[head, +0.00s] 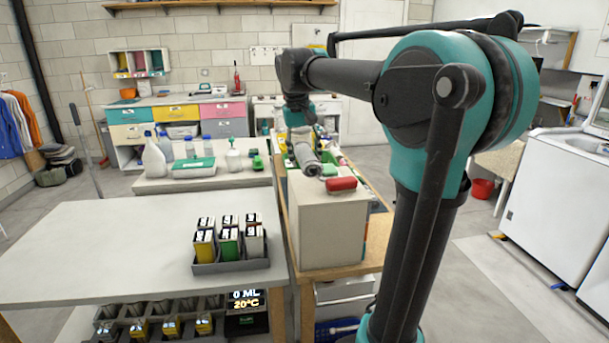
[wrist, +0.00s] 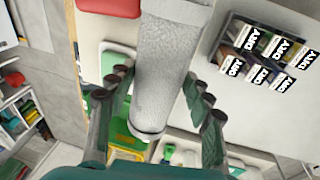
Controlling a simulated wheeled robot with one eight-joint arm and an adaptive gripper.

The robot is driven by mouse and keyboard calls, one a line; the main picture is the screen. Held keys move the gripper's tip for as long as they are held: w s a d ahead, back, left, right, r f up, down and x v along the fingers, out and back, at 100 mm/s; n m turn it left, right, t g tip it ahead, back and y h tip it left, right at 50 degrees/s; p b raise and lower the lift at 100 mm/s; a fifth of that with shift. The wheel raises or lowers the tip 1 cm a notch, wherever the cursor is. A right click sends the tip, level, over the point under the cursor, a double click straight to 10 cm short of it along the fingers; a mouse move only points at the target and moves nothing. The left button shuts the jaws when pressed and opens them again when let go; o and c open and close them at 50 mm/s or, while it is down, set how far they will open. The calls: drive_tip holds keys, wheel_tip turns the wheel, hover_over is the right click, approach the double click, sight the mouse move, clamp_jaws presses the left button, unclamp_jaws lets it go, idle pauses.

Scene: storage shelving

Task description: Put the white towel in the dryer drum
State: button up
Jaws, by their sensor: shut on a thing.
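A light grey-white rolled towel (head: 307,160) lies above the white cabinet top in the head view. In the wrist view the towel (wrist: 162,60) is between the two fingers of my gripper (wrist: 155,82). The gripper is shut on it. In the head view my gripper (head: 302,132) is small, at the towel's far end, and the fingers are hard to make out. Whether the towel touches the cabinet top is unclear. White appliances (head: 556,190) stand at the right, one with a raised lid. I cannot tell which is the dryer, and no drum opening shows.
A red item (head: 341,184) lies on the white cabinet (head: 318,222) near the towel. A grey tray (head: 232,265) of several small cartons stands on the left table (head: 120,250). A red bucket (head: 482,189) is on the floor. Open floor (head: 480,270) lies before the appliances.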

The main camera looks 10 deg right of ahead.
sight(306, 185)
drive_tip(key=shift+d+f, duration=0.15)
drive_tip(key=shift+f, duration=2.85)
drive_tip(key=shift+f, duration=0.1)
drive_tip(key=o, duration=1.3)
drive_tip(key=shift+o, duration=0.2)
